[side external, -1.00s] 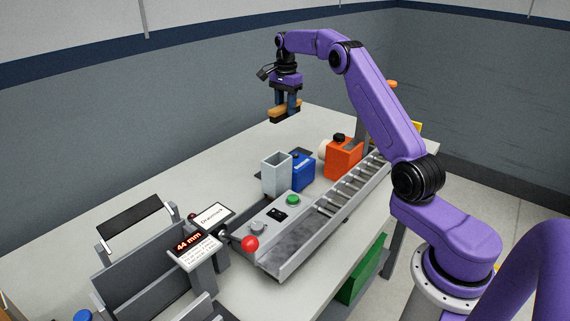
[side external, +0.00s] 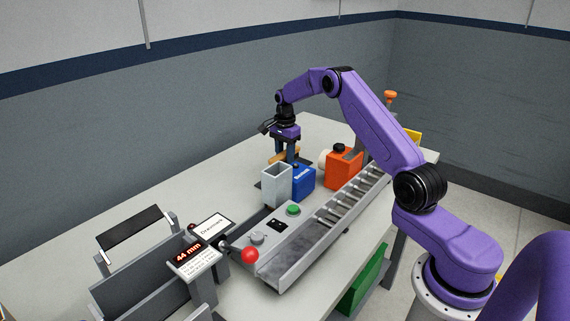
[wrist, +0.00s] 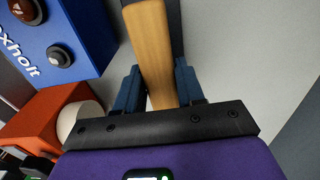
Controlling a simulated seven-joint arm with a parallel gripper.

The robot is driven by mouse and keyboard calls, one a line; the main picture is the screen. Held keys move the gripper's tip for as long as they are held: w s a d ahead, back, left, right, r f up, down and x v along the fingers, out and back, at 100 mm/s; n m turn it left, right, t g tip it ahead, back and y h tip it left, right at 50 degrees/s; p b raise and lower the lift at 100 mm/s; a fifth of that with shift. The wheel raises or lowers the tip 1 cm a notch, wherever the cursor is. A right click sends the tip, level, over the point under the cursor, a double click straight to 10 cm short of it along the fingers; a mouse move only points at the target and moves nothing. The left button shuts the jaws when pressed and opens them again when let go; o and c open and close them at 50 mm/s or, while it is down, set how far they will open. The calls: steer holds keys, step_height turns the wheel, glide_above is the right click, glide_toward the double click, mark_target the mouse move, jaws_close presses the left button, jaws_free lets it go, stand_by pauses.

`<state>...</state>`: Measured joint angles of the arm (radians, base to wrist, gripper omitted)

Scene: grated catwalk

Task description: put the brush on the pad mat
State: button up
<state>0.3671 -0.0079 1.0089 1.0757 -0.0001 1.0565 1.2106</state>
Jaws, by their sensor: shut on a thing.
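The brush has a tan wooden body and a dark underside. It shows in the side view (side external: 277,157) behind the blue box, and in the wrist view (wrist: 150,45) it runs between the two blue fingers. My gripper (side external: 289,153) is shut on the brush; the fingers also show in the wrist view (wrist: 157,88). A small dark patch, likely the pad mat (side external: 258,185), shows left of the grey bin; most of it is hidden. The brush is low over that area. I cannot tell whether it touches the mat.
An open grey bin (side external: 276,186) and a blue box (side external: 304,183) stand just in front of my gripper. An orange container (side external: 343,170) stands to the right, beside a roller track (side external: 347,206). The table's back left is clear.

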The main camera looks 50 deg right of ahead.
steer(key=shift+f, duration=1.85)
steer(key=shift+f, duration=0.1)
steer(key=o, duration=1.1)
steer(key=shift+c, duration=0.2)
